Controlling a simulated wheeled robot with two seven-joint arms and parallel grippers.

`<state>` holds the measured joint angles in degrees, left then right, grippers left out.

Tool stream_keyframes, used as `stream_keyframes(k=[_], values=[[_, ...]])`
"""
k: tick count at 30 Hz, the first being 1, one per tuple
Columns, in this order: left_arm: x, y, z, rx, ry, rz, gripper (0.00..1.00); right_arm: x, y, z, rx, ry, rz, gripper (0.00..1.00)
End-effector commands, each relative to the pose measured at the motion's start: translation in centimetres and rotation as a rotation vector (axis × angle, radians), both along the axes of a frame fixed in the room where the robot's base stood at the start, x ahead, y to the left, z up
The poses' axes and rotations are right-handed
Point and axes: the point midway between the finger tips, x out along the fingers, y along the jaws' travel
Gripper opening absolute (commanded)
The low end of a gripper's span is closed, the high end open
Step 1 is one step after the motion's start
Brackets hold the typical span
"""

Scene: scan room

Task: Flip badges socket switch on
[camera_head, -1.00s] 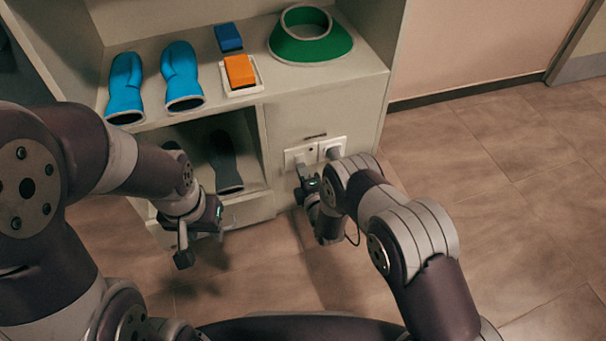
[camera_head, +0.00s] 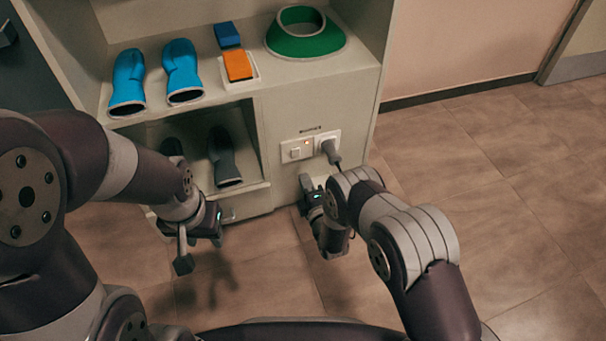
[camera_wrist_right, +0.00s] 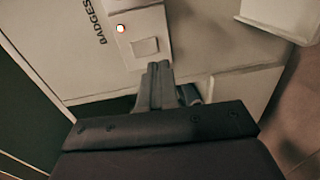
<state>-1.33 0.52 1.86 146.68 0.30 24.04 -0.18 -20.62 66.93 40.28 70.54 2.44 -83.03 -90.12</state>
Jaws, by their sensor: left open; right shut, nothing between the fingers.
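The white socket plate (camera_head: 310,147) is on the cabinet front, with a square switch (camera_head: 295,152) at its left and a grey plug (camera_head: 330,151) in its right part. A small lamp (camera_head: 307,142) on the plate looks lit. In the right wrist view the BADGES label (camera_wrist_right: 97,22), the glowing lamp (camera_wrist_right: 120,28) and the switch (camera_wrist_right: 145,46) show clearly. My right gripper (camera_head: 307,184) is shut and empty, below the plate and apart from it; its fingers (camera_wrist_right: 158,75) point toward the switch. My left gripper (camera_head: 195,247) is open and empty, in front of the lower shelf.
Blue boots or gloves (camera_head: 183,72), an orange block (camera_head: 238,65) on a white tray, a blue block (camera_head: 227,35) and a green collar (camera_head: 306,42) stand on the cabinet top. Dark ones (camera_head: 224,160) are on the lower shelf. The floor at right is clear.

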Motion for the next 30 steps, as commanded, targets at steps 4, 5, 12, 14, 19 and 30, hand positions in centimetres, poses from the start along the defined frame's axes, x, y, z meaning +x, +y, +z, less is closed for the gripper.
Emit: stream_keyframes(k=[4, 5, 12, 14, 19, 30], values=[[0.0, 0.0, 2.0, 0.0, 0.002, 0.0, 0.43, -3.0, -1.0, 0.1, -0.002, 0.006, 0.0, 0.0], [0.0, 0.0, 2.2, 0.0, 0.002, 0.0, 0.43, -3.5, -1.2, 0.0, -0.002, 0.005, 0.0, 0.0], [-0.1, 0.0, 3.2, 0.0, 0.002, 0.0, 0.43, -6.6, -2.2, -0.7, -0.001, 0.002, 0.0, 0.0], [-0.1, 0.0, 3.3, 0.0, 0.002, 0.0, 0.43, -6.9, -2.3, -0.8, -0.001, 0.002, 0.0, 0.0], [-0.1, 0.0, 3.2, 0.0, 0.003, 0.0, 0.43, -7.1, -2.3, -0.9, 0.0, 0.0, 0.0, 0.0], [-0.1, 0.0, 3.2, 0.0, 0.002, 0.0, 0.43, -7.1, -2.3, -0.9, 0.0, 0.001, 0.0, 0.0]])
